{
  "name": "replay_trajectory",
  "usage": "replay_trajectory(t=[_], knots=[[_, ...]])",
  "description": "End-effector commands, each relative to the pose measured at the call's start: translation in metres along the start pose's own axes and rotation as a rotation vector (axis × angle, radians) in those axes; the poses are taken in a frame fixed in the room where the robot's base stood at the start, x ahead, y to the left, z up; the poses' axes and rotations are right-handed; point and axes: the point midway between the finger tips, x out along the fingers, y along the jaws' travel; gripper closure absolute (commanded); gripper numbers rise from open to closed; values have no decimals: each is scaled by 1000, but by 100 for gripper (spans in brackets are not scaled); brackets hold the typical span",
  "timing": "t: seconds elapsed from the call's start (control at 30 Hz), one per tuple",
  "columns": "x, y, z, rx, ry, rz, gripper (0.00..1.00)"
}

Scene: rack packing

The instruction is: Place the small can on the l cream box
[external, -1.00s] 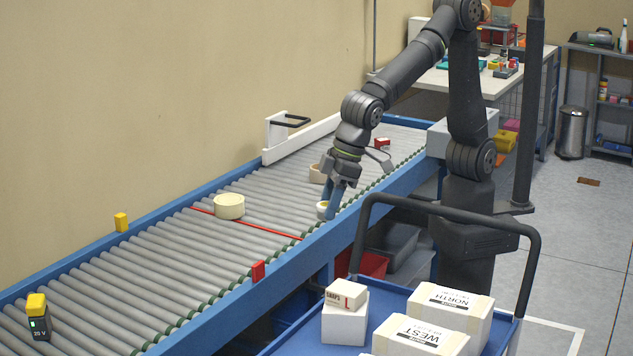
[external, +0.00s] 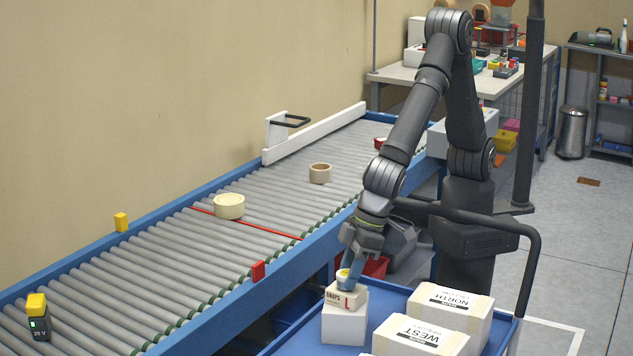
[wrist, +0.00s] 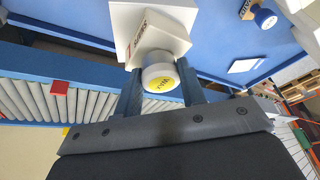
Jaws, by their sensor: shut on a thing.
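The small can, white with a yellow label, is between my fingers in the wrist view (wrist: 160,80). My gripper (external: 347,280) is shut on the can (external: 342,275) just above the cream box marked L (external: 345,300). The cream box sits on a white box (external: 344,324) on the blue cart. In the wrist view the cream box (wrist: 159,40) is right behind the can. I cannot tell whether the can touches its top.
On the blue cart (external: 387,303), white boxes marked NORTH (external: 450,308) and WEST (external: 420,338) stand to the right. A cream roll (external: 229,206) and a tan roll (external: 320,173) lie on the conveyor (external: 170,260).

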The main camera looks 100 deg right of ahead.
Motion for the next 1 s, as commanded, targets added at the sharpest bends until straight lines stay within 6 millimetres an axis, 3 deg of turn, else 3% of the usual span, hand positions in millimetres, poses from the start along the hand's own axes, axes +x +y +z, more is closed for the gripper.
replay_trajectory(t=[0.37, 0.4, 0.5, 0.8, 1.0], knots=[[6, 0, 2, 0, 0, 0, 86], [5, 0, 2, 0, 0, -1, 57], [5, 0, 2, 0, 0, -1, 42], [3, 0, 1, 0, 1, -1, 42], [-19, 0, 0, 0, 3, -3, 42]])
